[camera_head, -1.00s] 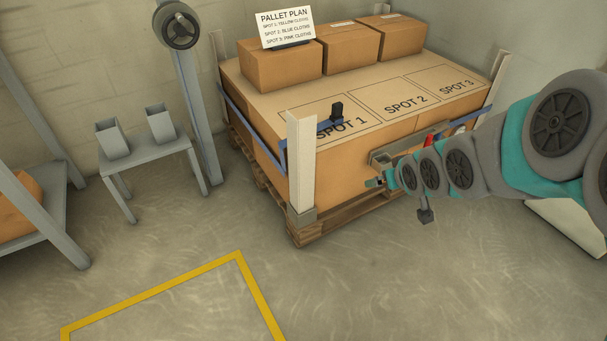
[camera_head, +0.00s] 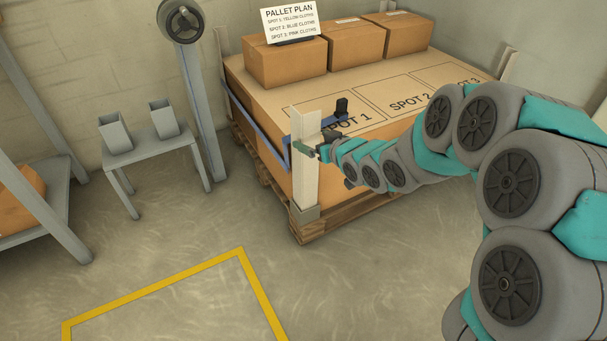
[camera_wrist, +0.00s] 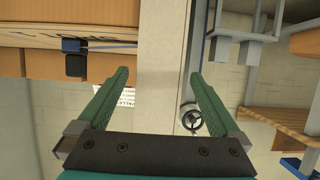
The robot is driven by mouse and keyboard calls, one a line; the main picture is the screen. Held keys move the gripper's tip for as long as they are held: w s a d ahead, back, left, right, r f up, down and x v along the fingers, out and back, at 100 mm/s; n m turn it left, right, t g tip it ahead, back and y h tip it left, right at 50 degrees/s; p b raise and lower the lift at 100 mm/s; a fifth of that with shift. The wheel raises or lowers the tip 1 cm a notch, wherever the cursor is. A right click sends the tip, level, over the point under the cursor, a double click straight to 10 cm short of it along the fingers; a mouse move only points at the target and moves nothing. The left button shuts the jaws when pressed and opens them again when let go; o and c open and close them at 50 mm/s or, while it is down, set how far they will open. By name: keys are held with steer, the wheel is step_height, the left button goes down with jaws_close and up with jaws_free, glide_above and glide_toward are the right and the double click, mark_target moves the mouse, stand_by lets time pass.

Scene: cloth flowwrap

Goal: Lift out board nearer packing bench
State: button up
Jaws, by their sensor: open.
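A pale, upright corner board (camera_head: 305,185) stands at the near left corner of the loaded pallet (camera_head: 330,222). My gripper (camera_head: 305,149) is at the upper part of this board, with a green finger across its face. In the wrist view the board (camera_wrist: 160,30) runs between the two open, spread green fingers of my gripper (camera_wrist: 160,73). A gap shows on both sides, and I see no grip on it. Another pale corner board (camera_head: 509,66) stands at the right, partly hidden behind my arm.
A blue strap (camera_head: 255,126) with a black buckle (camera_head: 341,106) lies by the board's corner. Cartons (camera_head: 285,62) and a pallet plan sign (camera_head: 289,24) stand on the load. A small grey bench (camera_head: 150,141) with two bins is at left. The floor in front is clear.

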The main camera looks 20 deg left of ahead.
mark_target(311, 139)
steer(key=shift+x, duration=1.95)
jaws_close()
